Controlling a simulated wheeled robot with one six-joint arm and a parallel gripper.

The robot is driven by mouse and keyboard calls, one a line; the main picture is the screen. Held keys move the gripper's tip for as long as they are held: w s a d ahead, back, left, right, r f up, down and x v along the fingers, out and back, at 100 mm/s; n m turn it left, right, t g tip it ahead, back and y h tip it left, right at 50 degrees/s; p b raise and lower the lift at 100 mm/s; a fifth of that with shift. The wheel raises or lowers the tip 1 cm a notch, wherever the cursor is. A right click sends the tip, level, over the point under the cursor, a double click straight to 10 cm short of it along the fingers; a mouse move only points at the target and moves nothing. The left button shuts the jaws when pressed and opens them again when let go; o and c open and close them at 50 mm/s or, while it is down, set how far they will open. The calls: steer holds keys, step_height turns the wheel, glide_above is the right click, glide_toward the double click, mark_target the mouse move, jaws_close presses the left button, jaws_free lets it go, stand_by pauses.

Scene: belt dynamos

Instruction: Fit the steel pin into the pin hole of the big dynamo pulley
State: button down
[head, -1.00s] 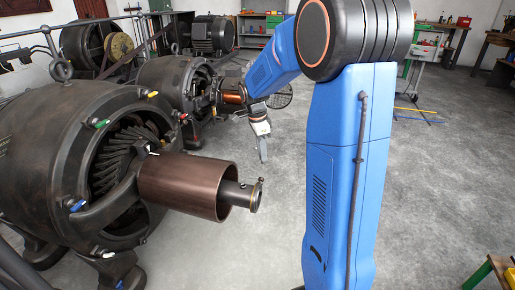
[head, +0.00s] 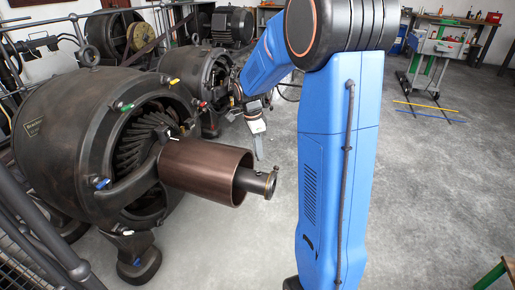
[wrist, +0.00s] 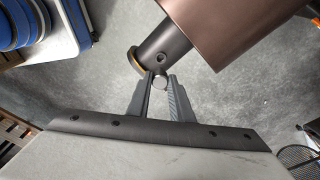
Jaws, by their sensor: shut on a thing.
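The big dynamo (head: 45,125) stands at the left in the head view. Its brown pulley (head: 205,172) has a shaft hub (head: 258,182) sticking out with a collar at its end. In the wrist view the pulley (wrist: 235,28) is at the top right, and the hub (wrist: 168,48) shows a small dark pin hole (wrist: 161,60). My gripper (wrist: 160,84) is shut on the steel pin (wrist: 160,81), mostly hidden between the fingertips, close to the hole. I cannot tell if they touch. In the head view my gripper (head: 259,153) points down behind the hub.
A smaller dynamo (head: 185,75) stands behind the big one. Metal railings (head: 40,240) run along the left front. A green-framed trolley (head: 438,48) stands at the back right. The grey floor at the right is mostly clear.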

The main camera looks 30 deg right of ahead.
steer(key=shift+f, duration=2.5)
steer(key=shift+f, duration=1.7)
steer(key=c, duration=1.5)
jaws_free()
steer(key=r, duration=0.5)
steer(key=a+r, duration=0.1)
steer(key=r, duration=0.5)
steer(key=a+r, duration=0.1)
steer(key=r, duration=0.5)
steer(key=shift+w+r, duration=0.15)
steer(key=shift+w, duration=0.1)
